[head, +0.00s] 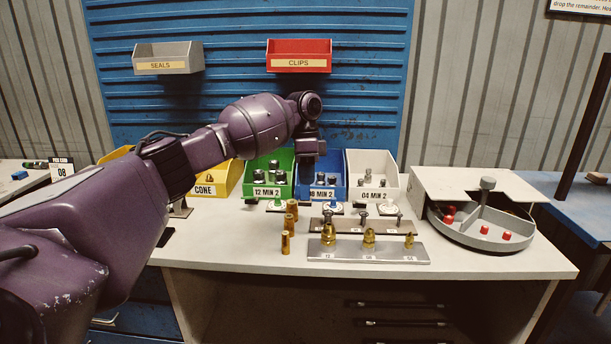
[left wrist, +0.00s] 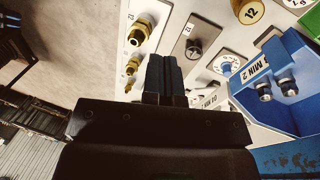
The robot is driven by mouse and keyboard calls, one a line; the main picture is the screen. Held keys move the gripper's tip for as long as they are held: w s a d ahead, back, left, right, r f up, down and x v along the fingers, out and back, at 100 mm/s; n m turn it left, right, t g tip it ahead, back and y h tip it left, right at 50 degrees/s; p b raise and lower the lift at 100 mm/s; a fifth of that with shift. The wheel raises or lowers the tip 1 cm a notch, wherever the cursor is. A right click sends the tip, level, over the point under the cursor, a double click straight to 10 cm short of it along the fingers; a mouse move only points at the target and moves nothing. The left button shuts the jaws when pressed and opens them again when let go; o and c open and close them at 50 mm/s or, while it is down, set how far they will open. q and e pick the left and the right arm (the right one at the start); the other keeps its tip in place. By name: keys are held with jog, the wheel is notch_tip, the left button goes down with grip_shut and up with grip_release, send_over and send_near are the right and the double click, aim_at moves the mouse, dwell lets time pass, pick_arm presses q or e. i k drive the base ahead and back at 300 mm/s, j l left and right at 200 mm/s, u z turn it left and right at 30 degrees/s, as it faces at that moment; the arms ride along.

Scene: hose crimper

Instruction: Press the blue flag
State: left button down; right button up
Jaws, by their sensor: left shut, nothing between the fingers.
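A small blue piece (head: 333,204), which looks like the blue flag, stands at a white round base in front of the blue bin (head: 343,187). In the left wrist view a white disc with blue and red marks (left wrist: 227,65) lies right of the fingers, beside the blue bin (left wrist: 290,100); I cannot make out the flag's exact shape there. My left gripper (head: 312,157) hangs above the front of the blue bin, pointing down. Its dark fingers (left wrist: 163,70) are together and empty, apart from the disc. My right gripper is not in view.
Green (head: 268,170), white (head: 372,165) and yellow (head: 222,178) bins stand beside the blue one. Brass fittings stand on a metal plate (head: 350,252) in front. A round grey tray (head: 470,232) with red pieces is at right. The table's front right is clear.

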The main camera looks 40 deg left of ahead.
aim_at(304, 189)
jog(key=i+j, duration=0.8)
jog(key=i, duration=0.05)
